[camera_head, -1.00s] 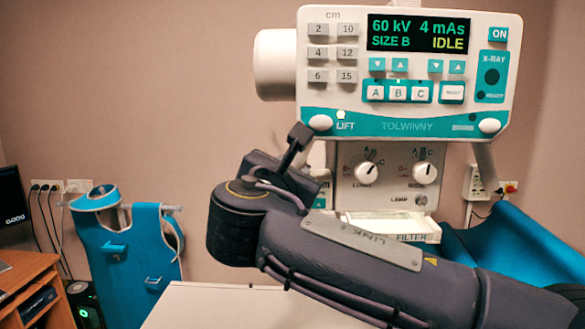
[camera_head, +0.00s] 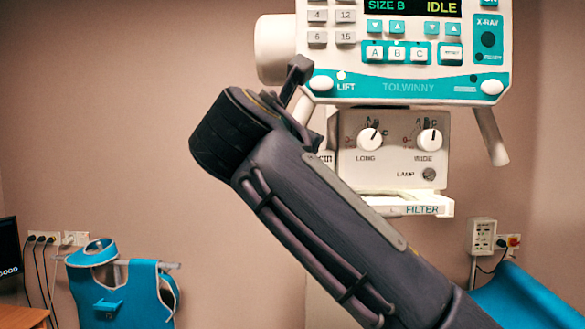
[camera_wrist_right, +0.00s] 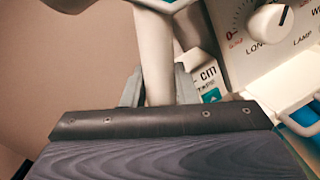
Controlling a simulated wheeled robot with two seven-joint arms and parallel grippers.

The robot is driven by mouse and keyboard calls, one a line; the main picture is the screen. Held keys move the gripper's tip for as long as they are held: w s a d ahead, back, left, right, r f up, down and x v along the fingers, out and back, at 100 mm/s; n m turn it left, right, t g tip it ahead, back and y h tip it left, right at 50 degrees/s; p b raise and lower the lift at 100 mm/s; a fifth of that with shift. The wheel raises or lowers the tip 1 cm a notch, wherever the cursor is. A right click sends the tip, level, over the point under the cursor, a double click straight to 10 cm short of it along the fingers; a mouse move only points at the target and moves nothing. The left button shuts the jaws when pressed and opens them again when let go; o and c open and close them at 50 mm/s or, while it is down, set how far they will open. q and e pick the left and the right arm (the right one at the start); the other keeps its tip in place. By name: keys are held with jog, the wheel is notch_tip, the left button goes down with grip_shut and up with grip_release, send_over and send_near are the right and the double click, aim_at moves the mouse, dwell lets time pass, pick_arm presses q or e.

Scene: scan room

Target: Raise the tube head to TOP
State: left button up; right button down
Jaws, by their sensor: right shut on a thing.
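The tube head (camera_head: 420,91) is a white and teal unit on the right of the head view. Its display reads SIZE B and IDLE; its top edge is cut off by the frame. White handles slant down from its front, the left one by the LIFT label (camera_head: 322,83) and the right one (camera_head: 494,135). My right gripper (camera_wrist_right: 158,90) is shut on the left handle (camera_wrist_right: 155,50), a finger on each side of it in the right wrist view. In the head view my right arm hides most of this grip. My left gripper is out of view. No TOP mark shows.
The collimator box (camera_head: 390,150) with two knobs and a FILTER ledge hangs under the panel. A teal apron (camera_head: 125,290) hangs at lower left near wall sockets (camera_head: 75,238). A wall box (camera_head: 482,236) and teal surface (camera_head: 530,295) are at lower right. The wall between is bare.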

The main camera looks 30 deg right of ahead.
jog(key=shift+r, duration=1.25)
jog(key=c, duration=1.2)
grip_release()
jog(key=shift+a, duration=0.1)
jog(key=b+v, duration=0.1)
jog(key=v, duration=0.6)
jog(key=shift+s+a, duration=0.2)
jog(key=shift+s, duration=0.15)
